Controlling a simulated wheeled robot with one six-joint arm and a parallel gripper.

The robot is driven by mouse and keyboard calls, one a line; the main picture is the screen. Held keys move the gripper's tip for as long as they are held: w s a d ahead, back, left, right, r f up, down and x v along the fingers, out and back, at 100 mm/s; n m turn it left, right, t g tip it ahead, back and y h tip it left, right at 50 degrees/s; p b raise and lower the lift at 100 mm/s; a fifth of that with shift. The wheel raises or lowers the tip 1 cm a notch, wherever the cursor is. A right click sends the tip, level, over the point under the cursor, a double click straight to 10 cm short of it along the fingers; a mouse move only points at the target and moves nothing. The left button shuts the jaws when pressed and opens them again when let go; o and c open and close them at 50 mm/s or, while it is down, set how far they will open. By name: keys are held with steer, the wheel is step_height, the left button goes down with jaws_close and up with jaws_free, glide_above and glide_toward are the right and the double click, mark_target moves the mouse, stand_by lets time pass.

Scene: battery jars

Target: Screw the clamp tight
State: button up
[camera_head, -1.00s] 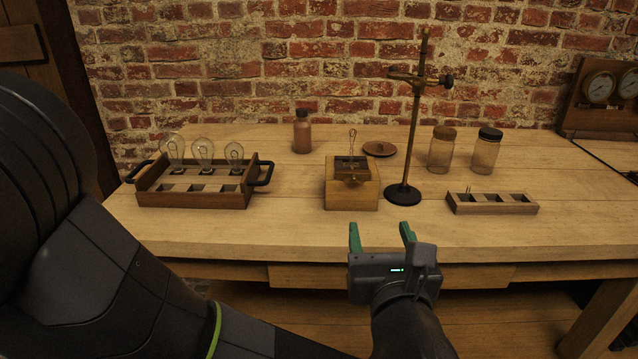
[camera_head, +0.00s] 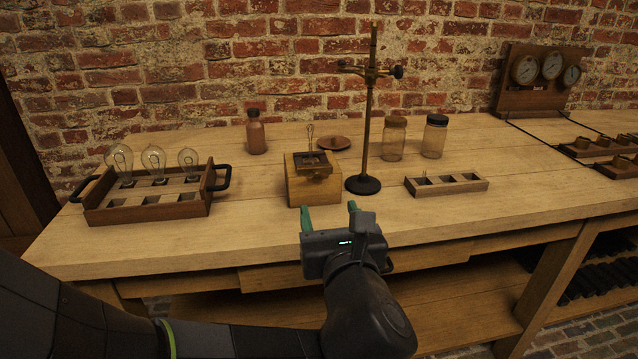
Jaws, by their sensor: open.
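The clamp (camera_head: 371,73) sits high on an upright brass rod (camera_head: 367,120) with a round black base (camera_head: 362,185) on the bench. A dark screw knob (camera_head: 397,72) sticks out on the clamp's right side, and a thin arm reaches left. How tight the screw is cannot be seen. My gripper (camera_head: 329,214) has two green fingers pointing away from me, spread apart with nothing between them. It is at the bench's front edge, below and in front of the stand, well apart from the clamp.
A wooden block (camera_head: 313,185) with a small box on top stands just left of the stand. Two glass jars (camera_head: 394,140) and a slotted wooden holder (camera_head: 446,184) are at right. A bulb tray (camera_head: 150,211) and a brown bottle (camera_head: 256,136) are at left. The front right bench is clear.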

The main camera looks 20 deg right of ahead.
mark_target(317, 175)
steer(key=shift+b+x, duration=1.5)
steer(key=shift+x, duration=3.85)
steer(key=c, duration=1)
